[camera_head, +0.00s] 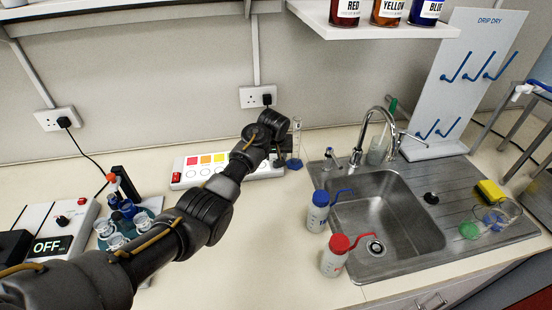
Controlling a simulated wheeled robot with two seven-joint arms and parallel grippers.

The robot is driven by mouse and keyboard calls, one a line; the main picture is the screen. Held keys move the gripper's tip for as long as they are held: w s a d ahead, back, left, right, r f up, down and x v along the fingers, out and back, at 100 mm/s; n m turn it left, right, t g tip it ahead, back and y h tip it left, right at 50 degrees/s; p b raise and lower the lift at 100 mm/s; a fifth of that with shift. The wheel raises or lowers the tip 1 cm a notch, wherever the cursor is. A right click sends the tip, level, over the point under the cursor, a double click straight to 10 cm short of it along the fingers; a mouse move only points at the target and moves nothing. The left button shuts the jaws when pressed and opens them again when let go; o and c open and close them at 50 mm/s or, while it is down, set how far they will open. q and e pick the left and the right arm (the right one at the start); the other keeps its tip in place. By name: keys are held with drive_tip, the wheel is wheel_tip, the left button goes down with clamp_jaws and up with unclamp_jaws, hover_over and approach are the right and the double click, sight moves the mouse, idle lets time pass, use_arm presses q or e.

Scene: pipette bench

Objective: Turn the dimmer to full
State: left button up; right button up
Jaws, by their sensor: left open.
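My left gripper (277,156) is at the panel's right end, pointing down and open. A small dark shape shows there, but I cannot tell whether it is a dimmer knob or part of my gripper. No dimmer marking is readable, and contact cannot be told. My right gripper is not in view.
A clear cylinder with a blue base (295,150) stands just right of my left gripper. Wash bottles with blue (317,212) and red (336,256) caps stand by the sink (400,240). A tray of beakers (110,240) and a device reading OFF (52,245) are at left.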

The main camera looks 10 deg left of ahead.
sight(276, 164)
use_arm(q)
drive_tip(key=shift+x, duration=2)
drive_tip(key=shift+s, duration=0.1)
clamp_jaws()
